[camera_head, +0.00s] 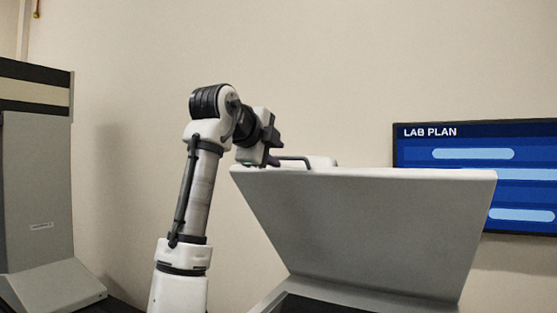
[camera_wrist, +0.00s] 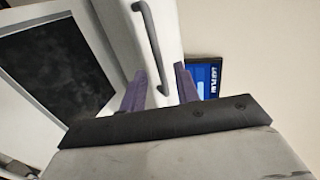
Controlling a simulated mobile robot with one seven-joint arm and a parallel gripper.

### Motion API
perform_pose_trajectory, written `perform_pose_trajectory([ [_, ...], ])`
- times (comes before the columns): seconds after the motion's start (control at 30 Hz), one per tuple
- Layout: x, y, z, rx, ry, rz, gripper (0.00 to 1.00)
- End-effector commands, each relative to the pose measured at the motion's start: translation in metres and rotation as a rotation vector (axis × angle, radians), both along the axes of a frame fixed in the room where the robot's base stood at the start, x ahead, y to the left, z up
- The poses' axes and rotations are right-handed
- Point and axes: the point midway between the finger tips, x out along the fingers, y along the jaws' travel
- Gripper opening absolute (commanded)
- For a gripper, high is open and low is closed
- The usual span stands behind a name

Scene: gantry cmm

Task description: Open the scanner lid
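The scanner lid (camera_head: 370,220) is a grey panel standing raised and tilted in the head view, hinged side low and free edge high. A dark bar handle (camera_head: 293,158) is at the left of its top edge. My gripper (camera_head: 272,152) is beside that handle at the lid's upper left corner. In the wrist view the lid is a pale strip (camera_wrist: 167,28) with the handle (camera_wrist: 151,38) running down it. The two purple fingers of my gripper (camera_wrist: 160,74) are apart, and the handle's lower end shows between them with gaps either side. Whether they touch it elsewhere is unclear.
Part of the scanner's body (camera_head: 268,300) shows below the lid. A dark rectangular panel (camera_wrist: 58,65) in a pale frame lies left in the wrist view. A tall grey machine (camera_head: 38,190) stands far left. A blue wall screen (camera_head: 470,175) hangs behind the lid at right.

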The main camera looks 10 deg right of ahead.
Motion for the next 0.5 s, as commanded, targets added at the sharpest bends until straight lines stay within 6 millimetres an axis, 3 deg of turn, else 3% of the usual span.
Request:
perform_pose_trajectory([
  [0.3,-0.056,0.041,0.023,-0.001,-0.003,0.002,0.32],
  [0.5,-0.078,0.057,0.033,-0.001,-0.001,0.002,0.32],
])
